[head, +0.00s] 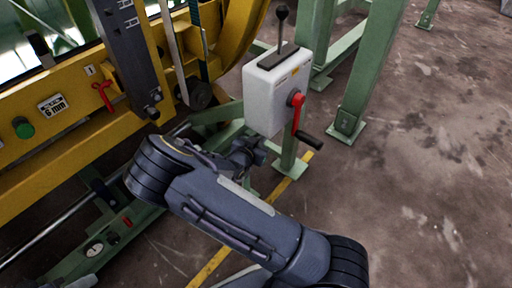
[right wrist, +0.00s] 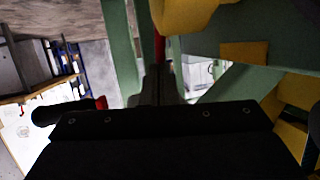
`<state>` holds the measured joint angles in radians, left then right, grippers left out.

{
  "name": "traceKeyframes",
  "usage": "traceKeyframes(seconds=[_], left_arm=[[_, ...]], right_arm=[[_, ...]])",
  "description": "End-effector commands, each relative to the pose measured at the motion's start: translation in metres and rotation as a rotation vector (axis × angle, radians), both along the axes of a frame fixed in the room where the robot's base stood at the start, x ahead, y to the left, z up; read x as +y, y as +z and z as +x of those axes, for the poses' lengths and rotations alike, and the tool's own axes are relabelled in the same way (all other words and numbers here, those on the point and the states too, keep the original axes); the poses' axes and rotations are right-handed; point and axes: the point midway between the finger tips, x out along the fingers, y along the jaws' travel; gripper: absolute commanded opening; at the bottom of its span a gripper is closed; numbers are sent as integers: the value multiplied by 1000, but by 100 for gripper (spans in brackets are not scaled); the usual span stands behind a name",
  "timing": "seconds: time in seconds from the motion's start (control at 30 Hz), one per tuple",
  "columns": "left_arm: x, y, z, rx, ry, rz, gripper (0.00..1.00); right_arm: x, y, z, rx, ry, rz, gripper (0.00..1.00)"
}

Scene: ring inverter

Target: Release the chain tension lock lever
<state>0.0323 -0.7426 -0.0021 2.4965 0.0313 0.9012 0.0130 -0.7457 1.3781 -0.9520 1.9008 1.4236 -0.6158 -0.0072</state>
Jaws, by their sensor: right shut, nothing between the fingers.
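A red lever (head: 103,96) is fixed on the yellow beam at the left of the head view. A white control box (head: 277,92) has a red lever (head: 296,115) on its front. I cannot tell from the labels which one is the chain tension lock lever. My right gripper (head: 250,153) is shut and empty, below and left of the white box, apart from both levers in the picture. In the right wrist view its dark body fills the bottom, and a thin red strip (right wrist: 159,47) shows above; its identity is unclear. My left gripper does not show clearly.
The box also has a black-knobbed stick (head: 282,28) on top and a crank handle (head: 308,140) in front. Green steel legs (head: 350,115) stand behind it. A green button (head: 22,128) is on the yellow beam (head: 75,140). Bare floor (head: 430,180) is free at the right.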

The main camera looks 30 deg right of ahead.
Motion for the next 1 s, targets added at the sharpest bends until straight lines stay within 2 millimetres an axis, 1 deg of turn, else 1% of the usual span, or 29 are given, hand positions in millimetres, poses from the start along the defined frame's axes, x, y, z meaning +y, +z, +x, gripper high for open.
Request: traceKeyframes(seconds=[0.37,0.5,0.8,1.0], left_arm=[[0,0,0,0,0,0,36],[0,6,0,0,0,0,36],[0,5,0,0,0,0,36],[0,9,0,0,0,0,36]], right_arm=[[-2,1,1,-1,0,1,0],[-9,4,4,-3,-3,2,0],[-9,2,4,-2,1,0,0],[-12,7,5,-2,-1,0,0]])
